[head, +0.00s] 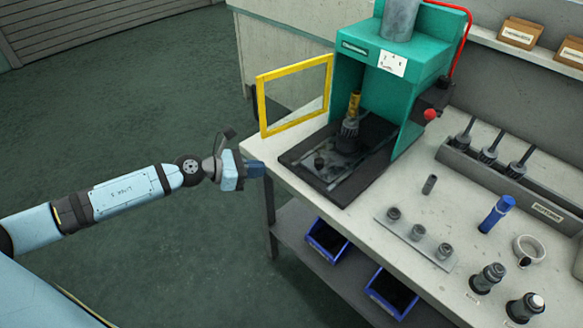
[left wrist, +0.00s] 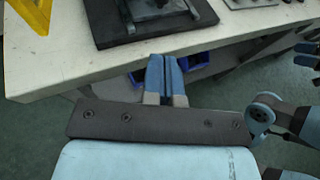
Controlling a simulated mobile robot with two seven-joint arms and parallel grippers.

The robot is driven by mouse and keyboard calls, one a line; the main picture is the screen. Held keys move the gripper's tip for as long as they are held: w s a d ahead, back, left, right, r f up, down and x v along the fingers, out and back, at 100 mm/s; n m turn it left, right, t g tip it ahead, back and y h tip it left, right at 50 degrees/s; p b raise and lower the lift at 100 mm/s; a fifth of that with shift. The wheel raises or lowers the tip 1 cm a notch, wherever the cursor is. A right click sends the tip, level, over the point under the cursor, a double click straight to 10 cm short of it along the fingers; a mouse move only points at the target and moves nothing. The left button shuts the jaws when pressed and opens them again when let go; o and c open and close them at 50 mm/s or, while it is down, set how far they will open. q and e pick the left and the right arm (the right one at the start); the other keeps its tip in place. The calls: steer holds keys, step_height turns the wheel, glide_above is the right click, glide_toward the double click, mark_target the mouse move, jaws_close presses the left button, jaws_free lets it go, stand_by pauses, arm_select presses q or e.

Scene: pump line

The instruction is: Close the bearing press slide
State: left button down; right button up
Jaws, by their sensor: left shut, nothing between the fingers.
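The green bearing press (head: 415,60) stands on the bench. Its slide, a grey plate (head: 322,182) on a black base, reaches out of the press opening towards the bench's front edge. A dark gear-like part with a brass-coloured top (head: 351,118) stands at the slide's inner end. The base's near edge shows at the top of the left wrist view (left wrist: 145,38). My left gripper (head: 256,170) is shut and empty, just off the bench edge and left of the slide; its blue fingertips (left wrist: 165,60) touch nothing visible. Part of my right gripper (left wrist: 306,54) is cut off at the right edge.
A yellow-framed guard (head: 295,95) stands open at the press's left. A plate with small bushings (head: 417,232), a blue cylinder (head: 497,213) and a shaft rack (head: 510,180) lie right. Blue bins (head: 327,242) sit below.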

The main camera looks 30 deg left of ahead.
mark_target(314, 165)
arm_select(q)
steer(key=x, duration=0.4)
steer(key=p+x, duration=0.1)
steer(key=x, duration=0.3)
steer(key=r+x, duration=0.1)
steer(key=x, duration=0.3)
steer(key=shift+w+d+p, duration=0.15)
steer(key=shift+p, duration=0.2)
steer(key=shift+w+d, duration=0.35)
steer(key=shift+w, duration=0.05)
arm_select(e)
steer(key=shift+s+d+r, duration=0.15)
steer(key=shift+s+r, duration=0.05)
steer(key=shift+s, duration=0.15)
steer(key=shift+w+r, duration=0.1)
arm_select(q)
steer(key=shift+w+d, duration=0.1)
steer(key=shift+w, duration=0.05)
